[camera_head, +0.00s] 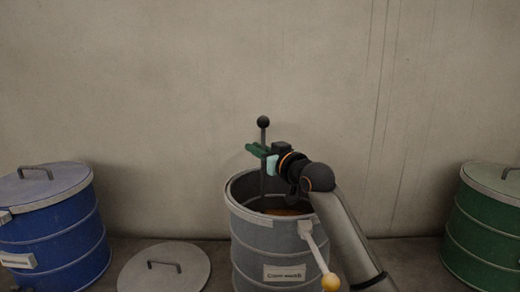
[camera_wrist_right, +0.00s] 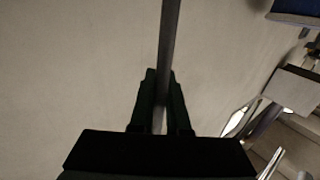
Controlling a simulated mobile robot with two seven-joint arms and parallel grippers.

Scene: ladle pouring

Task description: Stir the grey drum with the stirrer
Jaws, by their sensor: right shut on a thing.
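The grey drum (camera_head: 262,244) stands open in the middle of the head view, with a white label and brownish contents (camera_head: 285,211) inside. The stirrer (camera_head: 264,134) is a dark upright rod with a black ball on top. My right gripper (camera_head: 258,150) is shut on the rod, above the drum's rim. The rod's lower part goes down inside the drum, and its end is hidden. In the right wrist view, the rod (camera_wrist_right: 170,40) passes between the gripper's dark fingers (camera_wrist_right: 160,100). My left gripper is not in view.
A grey lid (camera_head: 163,270) with a handle lies on the floor left of the drum. A lidded blue drum (camera_head: 52,232) stands at the left, and a lidded green drum (camera_head: 488,228) at the right. A handle with a yellow ball (camera_head: 331,282) sticks out at the grey drum's front right. A plain wall (camera_head: 150,90) is behind.

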